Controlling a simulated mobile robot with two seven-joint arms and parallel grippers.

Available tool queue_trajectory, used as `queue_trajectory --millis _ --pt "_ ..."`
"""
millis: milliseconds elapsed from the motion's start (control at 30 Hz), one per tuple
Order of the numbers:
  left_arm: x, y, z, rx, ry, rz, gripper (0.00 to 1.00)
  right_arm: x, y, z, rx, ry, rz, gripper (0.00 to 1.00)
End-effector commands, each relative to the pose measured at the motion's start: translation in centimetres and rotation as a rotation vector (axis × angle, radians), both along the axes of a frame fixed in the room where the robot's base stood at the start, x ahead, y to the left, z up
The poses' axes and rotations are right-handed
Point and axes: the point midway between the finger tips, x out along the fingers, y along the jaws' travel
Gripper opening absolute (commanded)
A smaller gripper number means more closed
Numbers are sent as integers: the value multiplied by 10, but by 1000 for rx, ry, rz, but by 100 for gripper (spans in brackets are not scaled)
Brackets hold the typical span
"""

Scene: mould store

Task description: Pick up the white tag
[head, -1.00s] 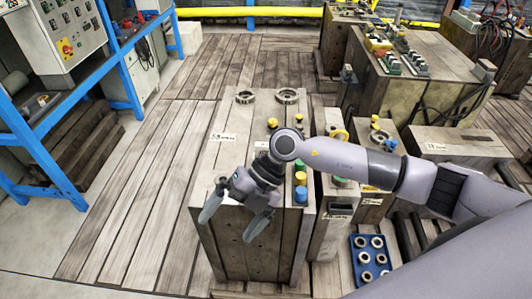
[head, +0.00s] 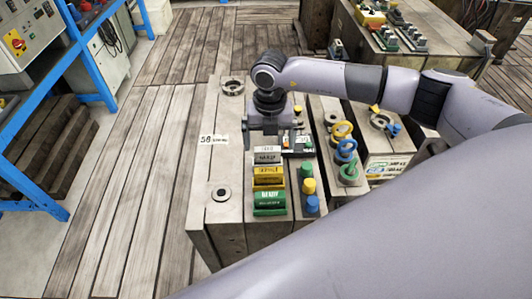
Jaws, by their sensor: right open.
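My right gripper (head: 267,141) is open and points down over the back of the row, right by the white tag. I cannot tell whether its fingers touch the tag. The wrist hides what lies just behind it. My left gripper is not in view.
Green, yellow and blue knobs (head: 308,186) stand close to the right of the tags. A ring (head: 221,193) and a flat label (head: 213,140) lie on the left, where the block top is mostly clear.

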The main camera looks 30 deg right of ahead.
Motion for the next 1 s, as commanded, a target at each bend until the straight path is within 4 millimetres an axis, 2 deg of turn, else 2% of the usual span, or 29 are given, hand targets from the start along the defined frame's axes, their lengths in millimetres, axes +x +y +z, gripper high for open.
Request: queue_trajectory --millis 233,333,567,733,1000 --pt "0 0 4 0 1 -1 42 2 3 -37 0 3 1 100" --pt "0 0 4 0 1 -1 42 2 3 -43 1 2 1 100" --pt "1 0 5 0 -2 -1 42 2 3 -44 1 0 2 100" --pt "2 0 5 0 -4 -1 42 2 3 -44 1 0 2 45" --pt "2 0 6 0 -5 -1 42 2 3 -44 1 0 2 43"
